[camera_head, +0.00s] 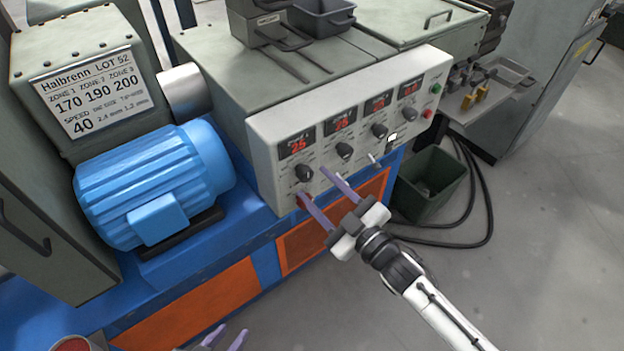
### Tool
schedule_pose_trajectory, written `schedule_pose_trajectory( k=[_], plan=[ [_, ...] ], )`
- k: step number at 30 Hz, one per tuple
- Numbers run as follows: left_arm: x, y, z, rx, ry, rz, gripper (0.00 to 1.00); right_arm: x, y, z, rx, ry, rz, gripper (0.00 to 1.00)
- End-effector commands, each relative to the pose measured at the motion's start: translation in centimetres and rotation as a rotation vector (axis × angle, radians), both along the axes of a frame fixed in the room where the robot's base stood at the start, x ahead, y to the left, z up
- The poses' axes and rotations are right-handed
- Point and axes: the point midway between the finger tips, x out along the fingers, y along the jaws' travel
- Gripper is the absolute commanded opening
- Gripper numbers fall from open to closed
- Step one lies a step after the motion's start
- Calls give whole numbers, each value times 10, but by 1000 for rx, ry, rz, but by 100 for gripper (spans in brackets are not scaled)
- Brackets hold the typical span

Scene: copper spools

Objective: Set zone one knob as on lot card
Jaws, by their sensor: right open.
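The lot card (93,92) on the grey housing reads Halbrenn LOT 52, zones 170, 190, 200 and speed 40. The control panel (268,158) has a row of dark knobs under red displays. The leftmost knob, zone one (304,173), sits under a display (298,146) reading 25. My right gripper (312,184) is open and empty. Its purple fingertips are just below the zone one knob in the picture, with no visible grip on it. My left gripper (231,331) shows only its fingertips at the bottom edge, apart and empty.
Other knobs (344,150) follow to the right, with a small switch and green and red buttons at the end. A blue motor (150,180) stands left of the panel. A dark green bin (430,184) and black cables lie on the floor at right.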

Motion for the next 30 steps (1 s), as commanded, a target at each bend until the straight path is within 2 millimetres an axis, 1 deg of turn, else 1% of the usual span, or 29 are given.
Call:
schedule_pose_trajectory(
  k=[1, 6, 12, 16, 30],
  plan=[
    [0, 0, 1, 0, 0, 0, 31, -10, -8, -2, -2, 3, -1, 46],
    [0, 0, 0, 0, 0, 0, 31, -37, -27, -1, -3, 2, 0, 46],
    [0, 0, 0, 0, 0, 0, 31, -55, -40, -1, -1, 1, -1, 46],
    [0, 0, 0, 0, 0, 0, 31, -59, -43, -1, -1, 1, -1, 46],
    [0, 0, 0, 0, -1, 0, 31, -58, -43, -1, -1, 1, -1, 46]
  ],
)
